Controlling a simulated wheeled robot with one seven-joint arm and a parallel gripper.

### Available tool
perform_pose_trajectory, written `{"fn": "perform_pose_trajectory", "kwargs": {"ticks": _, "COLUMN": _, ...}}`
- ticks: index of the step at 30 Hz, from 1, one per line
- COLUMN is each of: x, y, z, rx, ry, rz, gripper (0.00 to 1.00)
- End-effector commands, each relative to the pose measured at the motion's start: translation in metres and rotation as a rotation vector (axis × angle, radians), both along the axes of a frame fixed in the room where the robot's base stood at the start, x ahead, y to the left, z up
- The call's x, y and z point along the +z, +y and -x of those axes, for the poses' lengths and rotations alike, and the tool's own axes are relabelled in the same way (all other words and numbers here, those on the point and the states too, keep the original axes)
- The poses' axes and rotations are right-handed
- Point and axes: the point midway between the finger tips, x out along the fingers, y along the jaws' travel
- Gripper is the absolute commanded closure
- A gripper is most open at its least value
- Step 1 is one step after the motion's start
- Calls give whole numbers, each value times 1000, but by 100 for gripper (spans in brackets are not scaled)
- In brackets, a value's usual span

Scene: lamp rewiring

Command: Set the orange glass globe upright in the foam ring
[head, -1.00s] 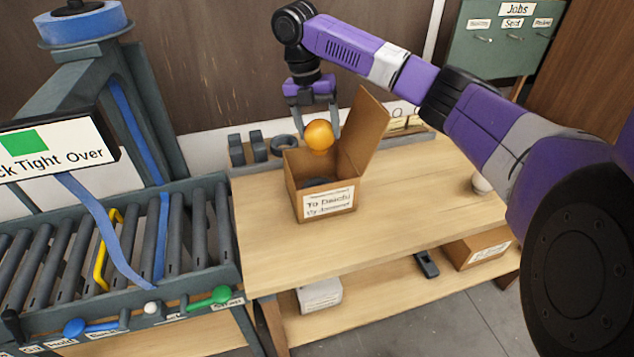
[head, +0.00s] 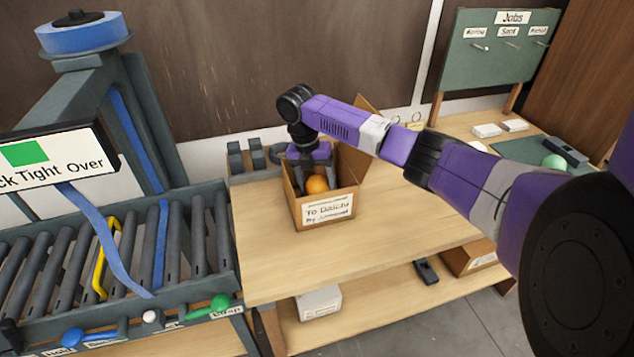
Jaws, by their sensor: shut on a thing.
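The orange glass globe (head: 317,185) is low inside the open cardboard box (head: 327,211) on the wooden table. My gripper (head: 317,178) reaches down into the box from above and is shut on the globe. The box's front wall hides the globe's lower part. The foam ring is hidden inside the box, so I cannot tell whether the globe touches it. The globe's tilt cannot be made out.
The box's raised lid flap (head: 352,148) stands behind and right, close to my arm. Dark grey holders (head: 246,156) stand at the table's back left. A roller conveyor (head: 110,255) is at left. The tabletop (head: 400,225) in front is clear.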

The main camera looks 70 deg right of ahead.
Motion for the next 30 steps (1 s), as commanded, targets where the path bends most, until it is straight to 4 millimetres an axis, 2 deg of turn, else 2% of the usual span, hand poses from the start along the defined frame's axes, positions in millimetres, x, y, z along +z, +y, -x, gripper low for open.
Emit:
{"fn": "perform_pose_trajectory", "kwargs": {"ticks": 8, "x": -1, "y": 0, "z": 0, "rx": 0, "ry": 0, "rz": 0, "gripper": 72}}
{"fn": "perform_pose_trajectory", "kwargs": {"ticks": 20, "x": -13, "y": 0, "z": 0, "rx": 1, "ry": 1, "rz": -1, "gripper": 72}}
{"fn": "perform_pose_trajectory", "kwargs": {"ticks": 21, "x": -12, "y": 0, "z": 0, "rx": 1, "ry": 2, "rz": -1, "gripper": 24}}
{"fn": "perform_pose_trajectory", "kwargs": {"ticks": 23, "x": -12, "y": 1, "z": 0, "rx": 1, "ry": 2, "rz": -1, "gripper": 12}}
{"fn": "perform_pose_trajectory", "kwargs": {"ticks": 24, "x": -13, "y": 1, "z": 0, "rx": 1, "ry": 2, "rz": -1, "gripper": 10}}
{"fn": "perform_pose_trajectory", "kwargs": {"ticks": 30, "x": -15, "y": 1, "z": 1, "rx": 1, "ry": 2, "rz": -2, "gripper": 10}}
